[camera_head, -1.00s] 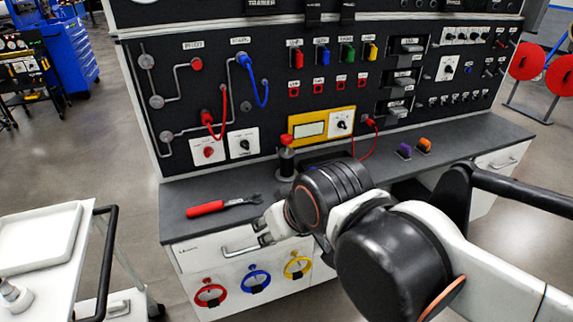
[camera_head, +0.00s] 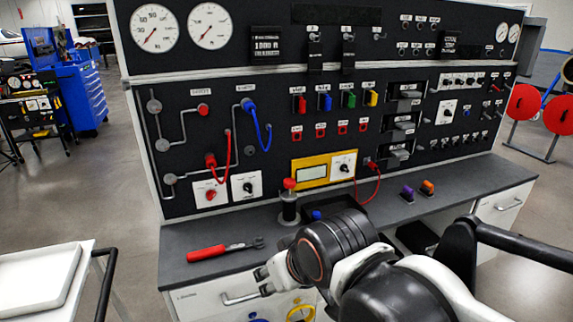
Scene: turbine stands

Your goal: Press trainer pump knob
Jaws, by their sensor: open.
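The trainer panel (camera_head: 270,110) stands upright at the back of a dark bench. A red knob (camera_head: 210,194) and a black knob (camera_head: 248,187) sit on white plates at its lower left. A small post with a red top (camera_head: 289,184) stands upright on the bench below the yellow meter. Labels are too small to read, so I cannot tell which one is the pump knob. My gripper (camera_head: 262,280) is open and empty, at the bench's front edge near the drawer handle, below and apart from the red-topped post and the panel knobs.
A red-handled wrench (camera_head: 222,250) lies on the bench, left of the post. Purple (camera_head: 407,194) and orange (camera_head: 427,187) pieces lie at right. Red (camera_head: 216,165) and blue (camera_head: 255,130) cables loop from the panel. A white cart (camera_head: 40,280) stands at left.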

